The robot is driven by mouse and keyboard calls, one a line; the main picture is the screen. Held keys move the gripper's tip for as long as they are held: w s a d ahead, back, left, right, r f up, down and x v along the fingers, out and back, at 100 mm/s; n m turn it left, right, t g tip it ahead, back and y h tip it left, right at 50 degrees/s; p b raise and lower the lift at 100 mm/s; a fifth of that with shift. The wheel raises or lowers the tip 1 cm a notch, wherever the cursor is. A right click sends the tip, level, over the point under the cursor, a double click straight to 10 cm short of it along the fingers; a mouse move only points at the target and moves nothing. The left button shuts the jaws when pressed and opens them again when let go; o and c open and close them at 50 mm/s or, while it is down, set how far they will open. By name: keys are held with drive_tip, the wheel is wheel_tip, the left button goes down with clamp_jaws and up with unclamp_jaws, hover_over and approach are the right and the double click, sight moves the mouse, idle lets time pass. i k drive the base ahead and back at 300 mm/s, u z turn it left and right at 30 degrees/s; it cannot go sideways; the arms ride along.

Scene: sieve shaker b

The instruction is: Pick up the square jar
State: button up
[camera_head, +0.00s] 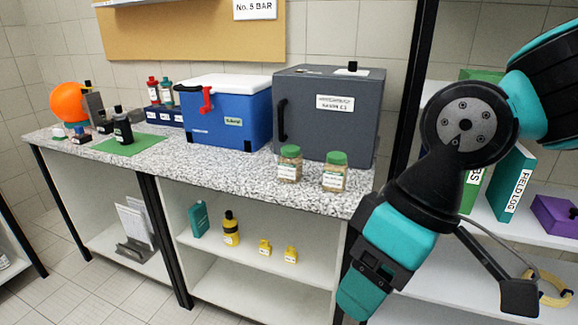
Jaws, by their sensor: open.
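Two clear jars with green lids and beige grainy contents stand upright near the front edge of the speckled counter. The left jar (289,168) and the right jar (335,177) both have white labels. The right jar looks somewhat squarer, but at this size I cannot be sure which one is square. A small gap separates them. My arm hangs down at the right, in front of the counter's right end and apart from both jars. My gripper's fingertips do not show; the arm runs down toward the bottom edge of the picture.
A grey cabinet (325,110) and a blue cooler box (235,117) stand close behind the jars. Bottles, a green mat (140,147) and an orange ball (68,102) are further left. A black post (414,80) and shelves with binders are at the right. Yellow containers sit below.

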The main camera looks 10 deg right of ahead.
sight(290, 161)
drive_tip(key=z, duration=4.45)
drive_tip(key=k, duration=2.65)
drive_tip(key=u, duration=1.2)
